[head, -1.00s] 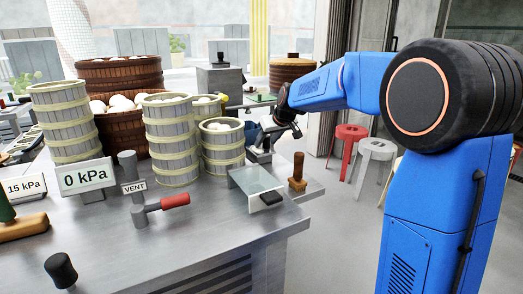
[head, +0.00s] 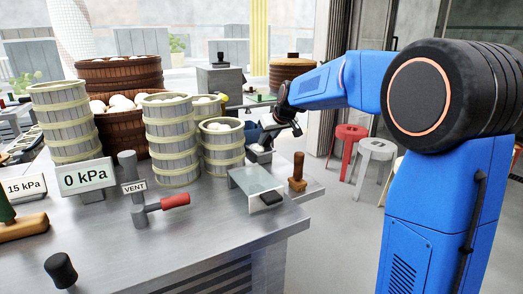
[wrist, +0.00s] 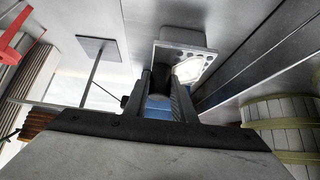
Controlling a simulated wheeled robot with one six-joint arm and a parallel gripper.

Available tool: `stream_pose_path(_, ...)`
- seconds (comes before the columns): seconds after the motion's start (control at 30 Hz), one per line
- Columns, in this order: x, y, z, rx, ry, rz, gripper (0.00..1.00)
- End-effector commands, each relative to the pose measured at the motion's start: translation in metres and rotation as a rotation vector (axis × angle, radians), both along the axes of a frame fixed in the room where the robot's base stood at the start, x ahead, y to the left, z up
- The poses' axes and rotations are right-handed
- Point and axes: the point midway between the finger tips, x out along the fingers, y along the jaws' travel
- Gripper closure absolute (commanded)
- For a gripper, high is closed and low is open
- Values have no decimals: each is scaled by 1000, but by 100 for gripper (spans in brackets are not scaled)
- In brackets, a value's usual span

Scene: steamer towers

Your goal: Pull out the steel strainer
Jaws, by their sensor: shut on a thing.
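My gripper (wrist: 163,88) points down and is shut, with a dark rounded piece (wrist: 160,74) between its fingers. Beside the fingers, a pale steel plate with holes (wrist: 190,70) shows in the wrist view; it looks like part of the steel strainer. The fingers hide much of it, and I cannot tell how it joins the dark piece. In the head view my gripper (head: 268,130) is just right of the shortest steamer tower (head: 222,147), at the counter's far right edge. A small grey metal part (head: 258,155) shows below it.
Other steamer towers (head: 172,140) stand left of my gripper. A glass-topped stand (head: 255,180) and a brown wooden-handled tool (head: 298,172) are nearer on the counter. A vent lever with a red grip (head: 175,201) is front left. Stools (head: 372,155) stand on the floor at right.

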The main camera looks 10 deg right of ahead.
Motion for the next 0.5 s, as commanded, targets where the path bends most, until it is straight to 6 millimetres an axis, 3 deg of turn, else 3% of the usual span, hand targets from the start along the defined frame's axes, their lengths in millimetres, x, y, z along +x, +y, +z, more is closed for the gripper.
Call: stream_pose_path(0.5, 0, 0, 9, 1, -2, 0, 100)
